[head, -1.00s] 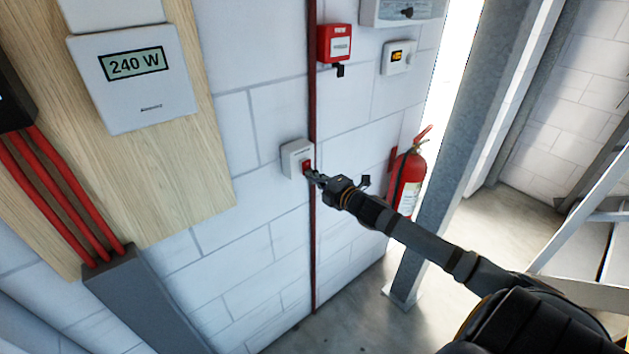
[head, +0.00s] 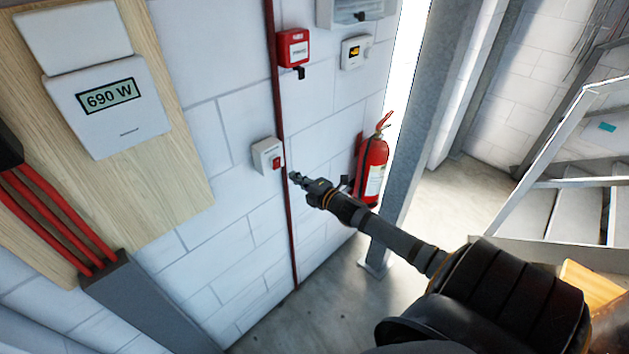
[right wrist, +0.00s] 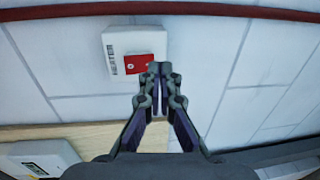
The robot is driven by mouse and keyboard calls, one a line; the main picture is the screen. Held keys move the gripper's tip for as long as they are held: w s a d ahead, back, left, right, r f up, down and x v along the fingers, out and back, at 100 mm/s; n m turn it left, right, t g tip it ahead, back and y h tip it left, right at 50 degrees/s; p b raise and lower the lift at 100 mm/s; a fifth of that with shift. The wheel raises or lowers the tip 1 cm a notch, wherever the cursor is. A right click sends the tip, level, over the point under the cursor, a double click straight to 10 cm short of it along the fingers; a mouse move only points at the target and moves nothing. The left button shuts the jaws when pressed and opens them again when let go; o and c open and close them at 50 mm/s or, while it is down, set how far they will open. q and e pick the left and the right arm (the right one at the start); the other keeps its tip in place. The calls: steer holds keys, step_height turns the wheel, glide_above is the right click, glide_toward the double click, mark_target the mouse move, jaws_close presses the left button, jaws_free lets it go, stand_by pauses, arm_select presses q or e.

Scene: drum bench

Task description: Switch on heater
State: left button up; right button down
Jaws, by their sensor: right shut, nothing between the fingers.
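The heater switch (head: 267,156) is a small white box with a red rocker, fixed on the white block wall beside a dark red vertical pipe. It also shows in the right wrist view (right wrist: 120,42), labelled HEATER, with its red rocker (right wrist: 138,63) partly behind my fingertips. My right gripper (head: 295,177) is shut and empty, just right of the switch and apart from it in the head view. The right wrist view shows its fingertips (right wrist: 159,68) together. A meter (head: 110,105) on the wooden board reads 690 W. My left gripper is not in view.
A red fire extinguisher (head: 372,168) hangs right of my gripper, near a grey steel column (head: 425,120). Metal stairs (head: 570,170) stand at the right.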

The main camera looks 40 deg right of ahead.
arm_select(q)
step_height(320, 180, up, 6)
steer(key=p, duration=0.3)
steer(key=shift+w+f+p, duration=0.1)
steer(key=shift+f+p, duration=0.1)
steer(key=shift+p, duration=0.1)
arm_select(e)
steer(key=s+f, duration=0.1)
steer(key=s, duration=0.8)
steer(key=shift+s+a, duration=0.35)
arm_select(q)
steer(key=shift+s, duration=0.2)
